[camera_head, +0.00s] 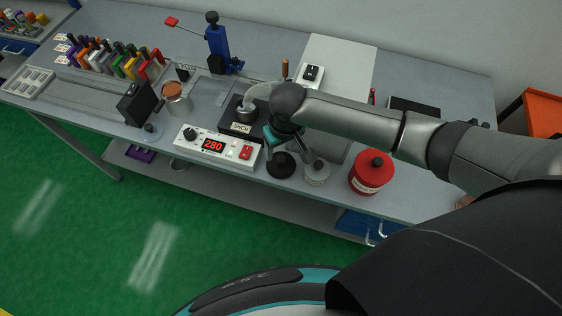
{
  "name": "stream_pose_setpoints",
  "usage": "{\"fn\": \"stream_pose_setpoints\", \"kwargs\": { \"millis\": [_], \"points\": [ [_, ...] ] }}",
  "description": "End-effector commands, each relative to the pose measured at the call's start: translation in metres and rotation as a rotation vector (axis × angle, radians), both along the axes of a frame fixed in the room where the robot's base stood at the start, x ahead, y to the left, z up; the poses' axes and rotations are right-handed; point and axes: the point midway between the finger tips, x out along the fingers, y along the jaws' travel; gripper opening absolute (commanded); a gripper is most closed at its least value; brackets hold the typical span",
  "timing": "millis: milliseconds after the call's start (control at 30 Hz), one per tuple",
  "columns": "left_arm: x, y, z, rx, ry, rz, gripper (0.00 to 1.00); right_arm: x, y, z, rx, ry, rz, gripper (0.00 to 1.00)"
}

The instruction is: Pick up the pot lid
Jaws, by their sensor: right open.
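A dark round disc, which looks like the pot lid (281,168), lies on the grey bench near its front edge, right of the white control box. The solder pot (245,115), labelled SnCu, stands behind that box. My right gripper (279,146) points down just above and behind the disc, its fingers partly hidden by my wrist and dark against the dark disc. It is open, and I see nothing held in it. Whether the fingers touch the disc, I cannot tell. My left gripper is not in view.
The control box (216,148) shows 280. A small grey jar (317,173) stands close right of the disc, and a red canister (371,173) farther right. A copper-coloured cup (176,101) and black block (138,104) stand left. Several coloured tools line the back left.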

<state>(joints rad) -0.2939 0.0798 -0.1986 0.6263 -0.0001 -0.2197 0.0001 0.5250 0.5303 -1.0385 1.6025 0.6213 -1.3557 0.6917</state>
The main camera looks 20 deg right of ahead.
Motion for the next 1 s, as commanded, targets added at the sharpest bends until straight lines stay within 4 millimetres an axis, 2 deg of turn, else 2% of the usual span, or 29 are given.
{"fn": "stream_pose_setpoints", "kwargs": {
  "millis": [333,700,1000],
  "points": [
    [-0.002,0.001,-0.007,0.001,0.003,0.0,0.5,0.003,-0.003,-0.043,-0.001,0.0,0.0,0.65],
    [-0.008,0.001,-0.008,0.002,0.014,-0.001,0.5,0.004,-0.003,-0.05,0.0,-0.001,0.001,0.63],
    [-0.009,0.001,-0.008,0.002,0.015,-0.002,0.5,0.004,-0.003,-0.05,0.0,-0.001,0.001,0.3]
  ]
}}
